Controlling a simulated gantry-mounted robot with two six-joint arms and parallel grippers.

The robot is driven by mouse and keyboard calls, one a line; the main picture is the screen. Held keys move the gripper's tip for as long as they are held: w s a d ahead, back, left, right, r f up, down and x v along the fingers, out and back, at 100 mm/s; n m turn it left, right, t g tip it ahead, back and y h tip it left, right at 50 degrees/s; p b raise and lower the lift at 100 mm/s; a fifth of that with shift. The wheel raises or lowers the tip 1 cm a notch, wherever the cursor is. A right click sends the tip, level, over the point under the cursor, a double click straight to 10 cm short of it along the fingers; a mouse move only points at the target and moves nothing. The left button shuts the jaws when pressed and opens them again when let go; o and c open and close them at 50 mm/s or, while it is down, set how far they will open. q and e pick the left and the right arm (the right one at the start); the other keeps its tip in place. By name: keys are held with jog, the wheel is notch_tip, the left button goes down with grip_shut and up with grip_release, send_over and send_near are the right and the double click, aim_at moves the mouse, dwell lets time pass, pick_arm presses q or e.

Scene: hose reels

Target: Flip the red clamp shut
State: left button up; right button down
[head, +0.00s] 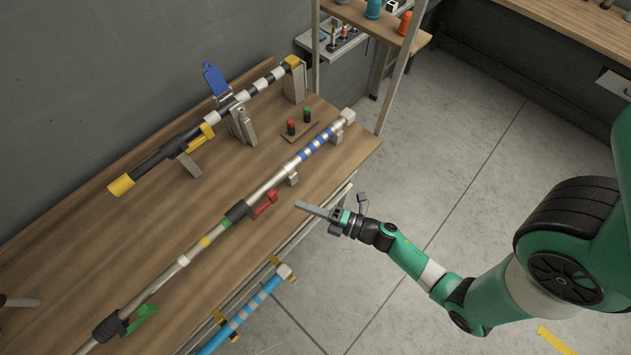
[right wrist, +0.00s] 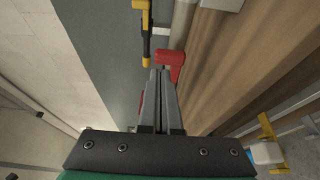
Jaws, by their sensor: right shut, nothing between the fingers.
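The red clamp (head: 265,205) sits beside a black collar (head: 237,212) on the long silvery pole across the workbench. Its lever sticks out from the pole towards the bench's front edge. My right gripper (head: 300,205) is shut and empty, to the right of the clamp and apart from it in the head view. In the right wrist view the shut fingers (right wrist: 160,74) point towards the red clamp (right wrist: 171,59) and overlap it in the picture; I cannot tell whether they touch.
A green clamp (head: 142,316) is on the same pole, nearer the lower left. A second pole (head: 160,157) with a blue clamp (head: 214,79) lies behind. A small board with red and green buttons (head: 299,125) and a blue pole (head: 243,312) are nearby. Open floor lies right of the bench.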

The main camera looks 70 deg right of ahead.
jog(key=d, duration=0.6)
jog(key=shift+s+d+f, duration=0.15)
jog(key=shift+s+d, duration=0.05)
jog(key=shift+s, duration=0.05)
